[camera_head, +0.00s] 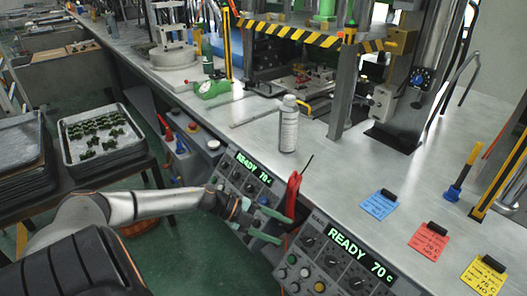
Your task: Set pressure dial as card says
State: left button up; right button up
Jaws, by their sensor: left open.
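The near control panel (318,262) shows green text "READY 70 C" and carries several black dials (331,262) and coloured buttons; which dial is for pressure I cannot read. My right gripper is out of view.
A red-handled tool (293,194) stands right by my left gripper's fingers. A spray can (289,124) stands on the metal bench (335,172). A press with a striped guard (290,32) is behind. A tray of green parts (73,157) is at left.

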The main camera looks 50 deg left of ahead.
pick_arm(q)
jog(key=shift+p+v, duration=0.3)
jog(key=shift+v, duration=2.25)
jog(key=s+d+f+n+y, duration=0.2)
jog(key=s+d+f+n, duration=0.2)
jog(key=d+n, duration=0.2)
jog(key=s+d+f+n+y+p, duration=0.1)
jog(key=s+d+f+n+y, duration=0.2)
jog(key=d+n, duration=0.4)
jog(key=s+d+f+n+t+y+p, duration=0.1)
jog(key=s+d+f+n+y, duration=0.1)
jog(key=s+d+f+n, duration=0.2)
jog(key=d+f+n, duration=0.1)
jog(key=d+n, duration=0.2)
jog(key=d, duration=0.3)
jog(key=shift+s+y, duration=0.3)
jog(key=shift+s, duration=0.1)
